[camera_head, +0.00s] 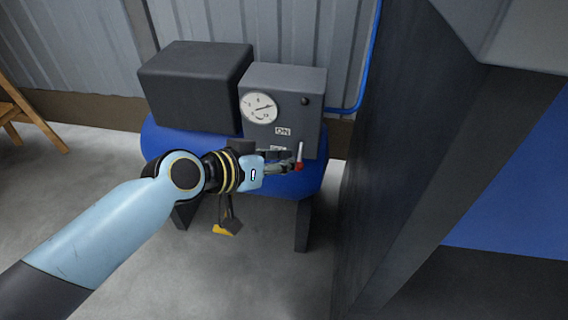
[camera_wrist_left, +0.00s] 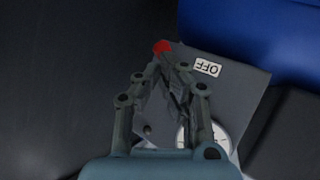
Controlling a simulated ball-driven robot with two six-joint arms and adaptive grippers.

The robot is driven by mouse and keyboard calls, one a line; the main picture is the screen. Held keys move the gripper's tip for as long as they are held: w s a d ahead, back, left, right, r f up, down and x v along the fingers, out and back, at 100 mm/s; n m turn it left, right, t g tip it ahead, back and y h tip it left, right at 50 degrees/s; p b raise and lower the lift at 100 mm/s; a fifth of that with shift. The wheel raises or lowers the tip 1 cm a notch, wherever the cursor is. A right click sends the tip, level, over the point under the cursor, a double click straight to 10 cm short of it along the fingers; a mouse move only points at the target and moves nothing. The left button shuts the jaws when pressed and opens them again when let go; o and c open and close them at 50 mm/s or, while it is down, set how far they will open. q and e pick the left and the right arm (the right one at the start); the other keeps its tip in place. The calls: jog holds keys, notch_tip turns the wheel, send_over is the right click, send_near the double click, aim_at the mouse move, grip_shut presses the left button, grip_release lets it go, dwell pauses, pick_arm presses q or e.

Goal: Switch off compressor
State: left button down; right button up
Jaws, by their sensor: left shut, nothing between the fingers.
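The compressor has a blue tank (camera_head: 310,182) and a grey control box (camera_head: 300,90) with a round gauge (camera_head: 259,108) and an ON label (camera_head: 283,131). Its OFF label shows upside down in the left wrist view (camera_wrist_left: 207,66); in the head view it is mostly hidden by my gripper. A pale lever with a red tip (camera_head: 299,166) sits at the box front, red end low. My left gripper (camera_head: 289,168) is shut and empty, its fingertips right beside the red tip; I cannot tell whether they touch. The fingers hide the lever's shaft in the wrist view. My right gripper is not in view.
A dark motor housing (camera_head: 190,85) sits on the tank, left of the control box. A blue hose (camera_head: 371,60) runs up at the right. A tall dark panel (camera_head: 400,150) stands close on the right. A yellow-and-black object (camera_head: 225,229) is below the tank; wooden furniture (camera_head: 30,115) is far left.

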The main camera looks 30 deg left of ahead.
pick_arm(q)
jog(key=shift+r+p, duration=0.75)
jog(key=shift+r, duration=0.05)
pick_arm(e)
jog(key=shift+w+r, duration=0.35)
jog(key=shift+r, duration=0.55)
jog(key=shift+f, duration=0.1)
